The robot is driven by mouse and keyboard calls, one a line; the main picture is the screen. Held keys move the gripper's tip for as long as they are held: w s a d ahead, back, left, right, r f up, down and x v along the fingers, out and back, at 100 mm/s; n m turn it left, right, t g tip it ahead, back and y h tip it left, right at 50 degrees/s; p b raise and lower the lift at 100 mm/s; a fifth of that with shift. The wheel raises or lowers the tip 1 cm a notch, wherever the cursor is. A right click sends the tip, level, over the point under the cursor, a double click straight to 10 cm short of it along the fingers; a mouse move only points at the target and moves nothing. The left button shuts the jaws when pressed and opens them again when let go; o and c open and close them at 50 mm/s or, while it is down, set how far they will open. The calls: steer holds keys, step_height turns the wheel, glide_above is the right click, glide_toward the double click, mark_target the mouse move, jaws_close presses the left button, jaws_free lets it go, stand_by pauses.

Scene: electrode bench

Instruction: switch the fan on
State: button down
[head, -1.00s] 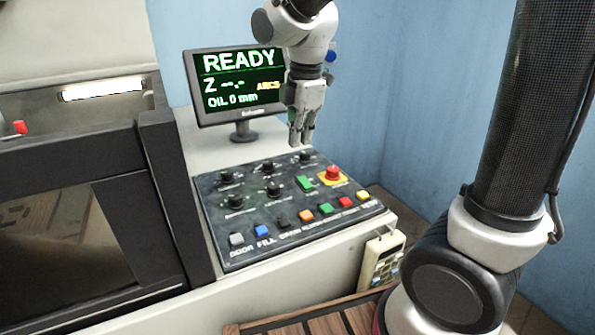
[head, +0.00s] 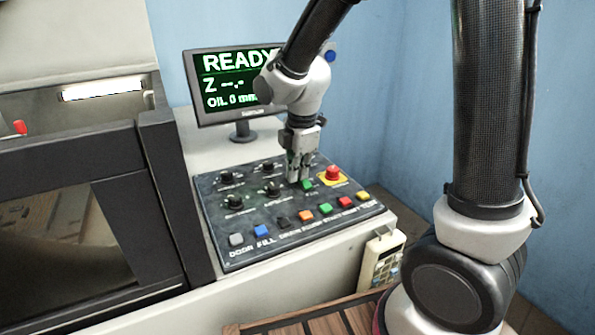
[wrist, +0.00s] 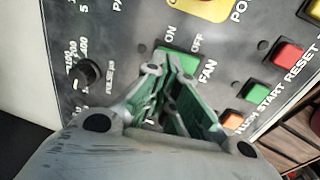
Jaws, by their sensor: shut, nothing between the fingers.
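The fan switch (wrist: 178,62) is a green rocker on the dark control panel, with ON, OFF and FAN printed around it in the wrist view. In the head view the green switch (head: 308,185) shows just right of my fingertips. My gripper (head: 299,180) is shut and empty, pointing down at the panel. In the wrist view the fingertips of my gripper (wrist: 168,72) overlap the near part of the switch. I cannot tell whether they touch it. The fingers hide part of the switch, and which way it is rocked is unclear.
The control panel (head: 270,222) carries several black knobs, a red emergency button (head: 333,172) on yellow close right of the switch, and a front row of coloured buttons. A monitor (head: 222,90) reading READY stands behind. A handheld pendant (head: 381,260) hangs at the front right.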

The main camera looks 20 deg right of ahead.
mark_target(299, 180)
steer(key=shift+w+a+f+g, duration=0.1)
steer(key=shift+w+f+g, duration=0.2)
steer(key=shift+f+g, duration=0.3)
steer(key=shift+s, duration=0.2)
steer(key=shift+s, duration=0.5)
step_height(299, 180, up, 14)
steer(key=w, duration=0.3)
steer(key=s+d+r+m+t, duration=0.1)
steer(key=s+d+m+t, duration=0.3)
steer(key=s+d+m, duration=1.5)
steer(key=s+m, duration=0.1)
steer(key=s, duration=0.1)
steer(key=shift+s+r, duration=0.4)
